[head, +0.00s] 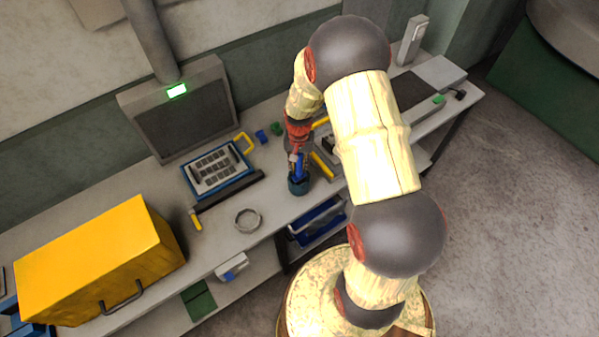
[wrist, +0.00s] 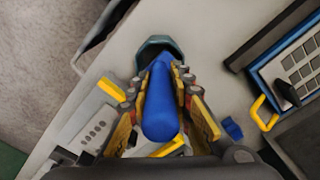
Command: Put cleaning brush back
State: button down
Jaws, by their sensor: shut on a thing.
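My gripper (head: 297,150) is shut on the blue handle of the cleaning brush, which shows in the wrist view (wrist: 160,105) between the two yellow fingers (wrist: 160,95). In the head view the blue brush (head: 300,166) points down at a dark teal cup (head: 299,186) on the bench. The cup also shows in the wrist view (wrist: 157,46), right beyond the far end of the brush. The brush's lower end is hidden in or behind the cup rim, so I cannot tell how deep it sits.
A blue-framed tray (head: 219,172), a black bar (head: 230,193) and a metal ring (head: 248,220) lie left of the cup. A yellow case (head: 100,258) stands at the bench's left end. Yellow-handled tools lie close to the cup. Small blue (head: 262,136) and green (head: 277,128) pieces lie behind.

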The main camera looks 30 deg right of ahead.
aim_at(299, 154)
jog(key=shift+f, duration=1.95)
jog(key=shift+f, duration=0.1)
jog(key=c, duration=1.6)
grip_release()
notch_tip(299, 154, up, 12)
jog(key=s+a+r+n+t, duration=0.2)
jog(key=a+r, duration=0.2)
jog(key=r, duration=0.9)
jog(key=s+a+r+n+t, duration=0.1)
jog(key=s+a+r+n, duration=0.1)
jog(key=s+r, duration=0.3)
jog(key=s+a+r+n+t, duration=0.1)
jog(key=s+a+r+n, duration=0.1)
jog(key=s+a+r, duration=0.2)
jog(key=s+a+r+n+t, duration=0.1)
jog(key=s+a+r+n, duration=0.1)
jog(key=s+a+r, duration=0.2)
jog(key=shift+s+a+r+t, duration=0.1)
jog(key=shift+s+r, duration=0.45)
jog(key=shift+s, duration=0.3)
jog(key=shift+s+d+r+t, duration=0.1)
jog(key=shift+s+r, duration=0.5)
jog(key=shift+s, duration=0.2)
jog(key=shift+s+a+r+t, duration=0.1)
jog(key=shift+s+r, duration=0.45)
jog(key=shift+s, duration=0.3)
